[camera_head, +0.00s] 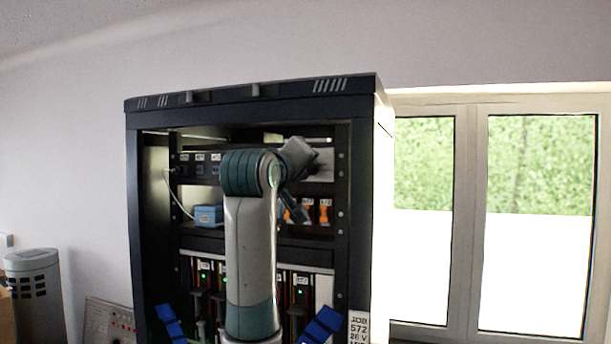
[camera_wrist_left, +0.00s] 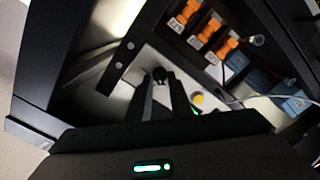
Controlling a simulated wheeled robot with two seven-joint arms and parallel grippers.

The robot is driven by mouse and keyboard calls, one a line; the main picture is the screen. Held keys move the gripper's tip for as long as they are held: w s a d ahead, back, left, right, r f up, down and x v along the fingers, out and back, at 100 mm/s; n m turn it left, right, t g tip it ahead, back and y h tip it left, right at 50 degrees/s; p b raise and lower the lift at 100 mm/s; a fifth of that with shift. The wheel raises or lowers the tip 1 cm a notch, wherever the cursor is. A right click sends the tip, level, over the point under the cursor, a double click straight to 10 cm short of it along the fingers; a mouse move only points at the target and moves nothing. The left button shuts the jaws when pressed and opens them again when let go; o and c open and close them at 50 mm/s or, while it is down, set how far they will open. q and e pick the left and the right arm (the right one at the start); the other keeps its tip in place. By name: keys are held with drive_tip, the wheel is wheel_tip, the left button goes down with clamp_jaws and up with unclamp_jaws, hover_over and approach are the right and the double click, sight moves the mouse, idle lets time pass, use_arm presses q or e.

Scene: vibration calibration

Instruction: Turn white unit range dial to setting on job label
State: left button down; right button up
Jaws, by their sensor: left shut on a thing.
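The white unit (camera_head: 322,172) sits in the right part of the rack's upper shelf, largely hidden behind my left arm in the head view. In the left wrist view its pale front (camera_wrist_left: 181,86) carries a small black round dial (camera_wrist_left: 160,74) and a yellow button (camera_wrist_left: 198,97). My left gripper (camera_wrist_left: 161,82) is shut on the dial, with one dark finger on each side of it. The dial's marks and pointer cannot be read. The job label (camera_head: 359,328) at the rack's lower right shows "JOB 572", then a line that looks like "20 V"; the lowest line is cut off.
The dark rack (camera_head: 250,96) surrounds the arm with its posts. A blue box (camera_head: 208,215) with a pale cable is on the left of the shelf, and orange parts (camera_head: 323,211) stand below the unit. A grey bin (camera_head: 34,285) is at far left; windows are at right.

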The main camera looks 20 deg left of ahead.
use_arm(q)
drive_tip(key=shift+d+m+b, duration=0.15)
drive_tip(key=shift+m+b, duration=2)
drive_tip(key=shift+m, duration=2.35)
drive_tip(key=c, duration=1.6)
unclamp_jaws()
drive_tip(key=shift+c, duration=0.2)
drive_tip(key=shift+s, duration=0.15)
